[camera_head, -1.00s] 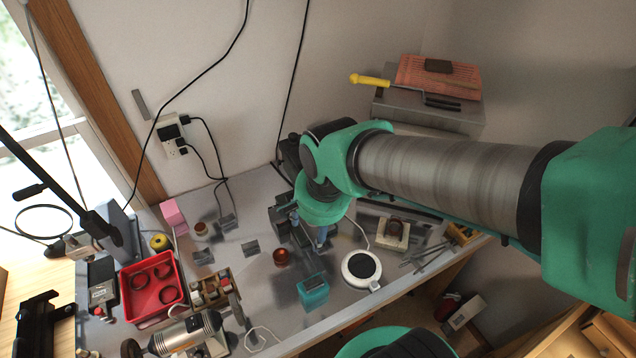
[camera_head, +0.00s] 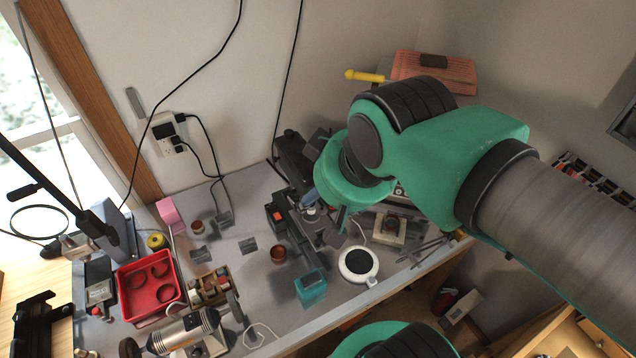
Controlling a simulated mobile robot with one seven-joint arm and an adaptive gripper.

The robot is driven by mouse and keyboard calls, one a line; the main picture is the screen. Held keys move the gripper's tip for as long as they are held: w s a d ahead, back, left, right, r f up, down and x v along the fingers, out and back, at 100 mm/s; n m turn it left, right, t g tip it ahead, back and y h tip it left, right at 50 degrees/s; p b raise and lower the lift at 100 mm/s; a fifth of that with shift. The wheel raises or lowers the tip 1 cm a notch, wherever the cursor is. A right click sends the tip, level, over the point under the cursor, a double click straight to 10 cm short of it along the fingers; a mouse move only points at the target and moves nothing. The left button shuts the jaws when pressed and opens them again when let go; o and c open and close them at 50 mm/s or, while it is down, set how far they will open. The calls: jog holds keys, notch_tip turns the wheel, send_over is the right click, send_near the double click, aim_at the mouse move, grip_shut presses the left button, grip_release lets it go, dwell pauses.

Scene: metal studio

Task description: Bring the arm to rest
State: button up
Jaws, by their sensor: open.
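My arm, green with a ribbed grey sleeve, reaches in from the right over the workbench (camera_head: 262,292). Its green wrist hangs above the right part of the bench. My gripper (camera_head: 325,232) points down below the wrist, partly hidden by it, with dark fingers apart. I see nothing held between them. It is above the bench, near a teal box (camera_head: 311,288) and a white round device (camera_head: 358,265). The exact height over the bench is hard to tell.
A red tray (camera_head: 150,318) with rings and a grey motor-like machine (camera_head: 187,333) stand at the left. A small copper cup (camera_head: 278,254) is mid-bench. A yellow-handled tool (camera_head: 364,76) lies at the back right. A socket with cables (camera_head: 168,134) is on the wall.

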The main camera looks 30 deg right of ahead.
notch_tip(320, 180, down, 11)
jog(key=b, duration=1.1)
